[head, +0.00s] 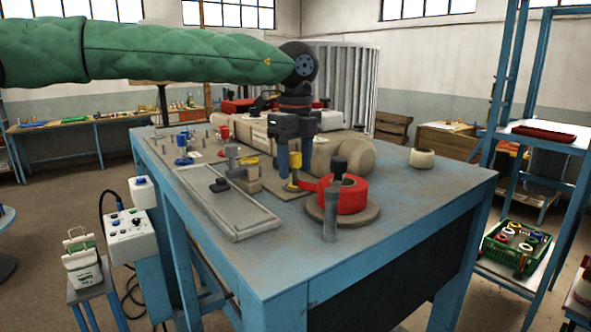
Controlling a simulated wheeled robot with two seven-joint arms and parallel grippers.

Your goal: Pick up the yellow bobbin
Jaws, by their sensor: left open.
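The yellow bobbin (295,168) stands upright on a small brownish plate on the blue-framed table (400,200), just behind the large red reel. My left arm, in a green quilted sleeve, reaches in from the left. Its gripper (295,170) points down with its two fingers apart, one on each side of the yellow bobbin as seen from here. I cannot tell whether the fingers touch it. Part of the bobbin is hidden by the gripper. My right gripper is not in view.
A red reel (350,198) on a round base and a grey post (330,215) stand close in front. A grey tray (228,202) lies to the left. Blue (182,145) and red (224,134) bobbins stand further back. The table's right side is mostly clear around a cream spool (422,159).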

